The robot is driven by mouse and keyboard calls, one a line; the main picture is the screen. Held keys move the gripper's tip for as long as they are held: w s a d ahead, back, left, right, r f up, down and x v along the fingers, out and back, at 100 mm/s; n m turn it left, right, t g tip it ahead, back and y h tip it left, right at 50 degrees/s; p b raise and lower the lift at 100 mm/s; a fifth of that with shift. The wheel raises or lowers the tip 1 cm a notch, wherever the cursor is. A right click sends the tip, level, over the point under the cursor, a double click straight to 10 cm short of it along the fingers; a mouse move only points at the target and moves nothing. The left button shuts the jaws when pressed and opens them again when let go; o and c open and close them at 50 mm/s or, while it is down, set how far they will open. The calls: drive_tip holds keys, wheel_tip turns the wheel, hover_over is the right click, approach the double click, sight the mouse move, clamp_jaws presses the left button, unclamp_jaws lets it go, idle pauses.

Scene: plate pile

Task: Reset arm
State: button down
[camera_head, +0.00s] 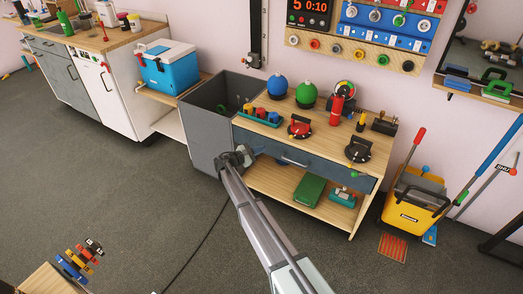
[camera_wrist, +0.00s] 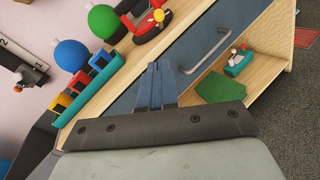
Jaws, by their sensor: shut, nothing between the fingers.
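My gripper (camera_head: 236,157) is at the end of my arm, in front of the left end of a wooden bench (camera_head: 352,139) and near a grey open bin (camera_head: 199,125). In the wrist view my two blue-grey fingers (camera_wrist: 156,78) lie together, shut and empty. They overlap the dark blue drawer front (camera_wrist: 200,48) in that view. I cannot tell how far they are from it. The drawer also shows in the head view (camera_head: 330,170) with a pale handle.
On the bench stand a blue ball (camera_head: 277,87), a green ball (camera_head: 306,95), a red bottle (camera_head: 336,106) and a teal tray (camera_head: 252,118). A green case (camera_head: 309,190) lies on the lower shelf. A yellow bucket (camera_head: 413,200) stands right. Open floor (camera_head: 120,190) lies left.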

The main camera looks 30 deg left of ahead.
idle(0.4)
drive_tip(key=s+d+f+m+g+y, duration=0.2)
drive_tip(key=s+d+f+m+g, duration=0.5)
drive_tip(key=s+d, duration=0.35)
drive_tip(key=s+d+f+m+g+y, duration=0.1)
drive_tip(key=s+d+f+m+g, duration=0.45)
drive_tip(key=s+d+f, duration=0.55)
drive_tip(key=s+d+f+m+g+y, duration=0.1)
drive_tip(key=s+d+m+g, duration=0.2)
drive_tip(key=s+d, duration=0.7)
drive_tip(key=s+d+f+m+g+y, duration=0.1)
drive_tip(key=s+d+m+g+y, duration=0.1)
drive_tip(key=s+d+m, duration=0.4)
drive_tip(key=s+d+f+m+g+y, duration=0.1)
drive_tip(key=s+d+m+g, duration=0.3)
drive_tip(key=s+d, duration=1.2)
drive_tip(key=shift+s+d+f, duration=0.15)
drive_tip(key=shift+d+f, duration=0.25)
drive_tip(key=shift+d, duration=5.7)
drive_tip(key=shift+a+m, duration=0.1)
drive_tip(key=shift+m, duration=0.15)
